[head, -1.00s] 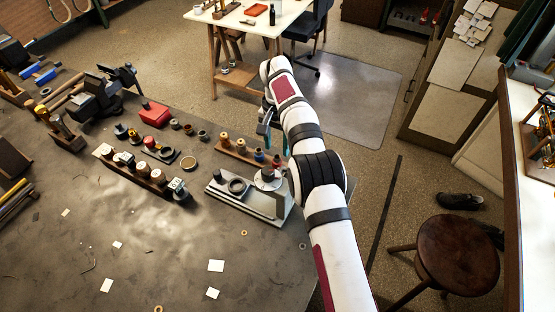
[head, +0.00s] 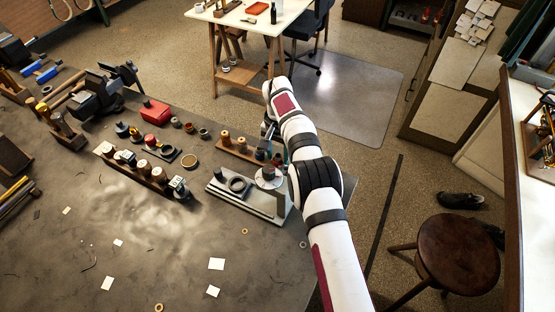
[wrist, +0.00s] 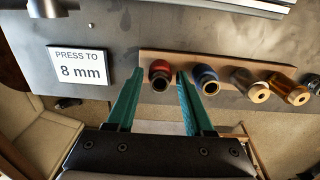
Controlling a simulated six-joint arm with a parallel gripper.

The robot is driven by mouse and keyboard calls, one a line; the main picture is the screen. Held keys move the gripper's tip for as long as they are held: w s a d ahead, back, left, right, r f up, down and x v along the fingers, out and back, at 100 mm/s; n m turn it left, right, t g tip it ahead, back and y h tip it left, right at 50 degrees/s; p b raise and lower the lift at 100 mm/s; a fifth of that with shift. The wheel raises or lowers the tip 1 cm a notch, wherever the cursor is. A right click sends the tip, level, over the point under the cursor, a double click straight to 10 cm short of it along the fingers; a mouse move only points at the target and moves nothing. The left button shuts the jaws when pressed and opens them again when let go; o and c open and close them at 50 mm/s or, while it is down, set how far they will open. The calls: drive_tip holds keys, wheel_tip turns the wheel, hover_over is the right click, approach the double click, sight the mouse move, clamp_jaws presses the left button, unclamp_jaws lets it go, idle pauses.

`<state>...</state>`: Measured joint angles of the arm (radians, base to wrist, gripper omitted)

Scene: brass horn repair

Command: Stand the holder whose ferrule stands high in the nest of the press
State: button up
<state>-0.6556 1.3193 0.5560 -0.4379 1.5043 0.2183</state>
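Holders stand in a row in a wooden rack (wrist: 220,64). In the wrist view a red-collared holder (wrist: 160,75) with a dark bore is nearest the left end, then a blue-collared holder (wrist: 207,79), then two brass-coloured ones (wrist: 250,84) (wrist: 290,88). I cannot tell how high each ferrule stands. My gripper (wrist: 159,74) is open, its green fingers either side of the red holder, the right one between red and blue. I cannot tell whether they touch. The grey press (head: 246,198) lies in front of the rack, with a dark ring (head: 238,185) on it.
A card reading "PRESS TO 8 mm" (wrist: 80,66) lies left of the rack in the wrist view. A second wooden rack (head: 140,172) with several parts and a red box (head: 156,112) stand to the left. The front of the bench is mostly clear.

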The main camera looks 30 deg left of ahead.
sight(277, 155)
clamp_jaws()
drive_tip(key=shift+r, duration=0.15)
drive_tip(key=shift+r, duration=3.8)
drive_tip(key=s+a+r+n, duration=0.1)
drive_tip(key=s+a+n, duration=0.4)
drive_tip(key=s, duration=0.7)
drive_tip(key=shift+s+a+n, duration=0.25)
drive_tip(key=shift+a+n, duration=0.15)
drive_tip(key=shift+a, duration=0.1)
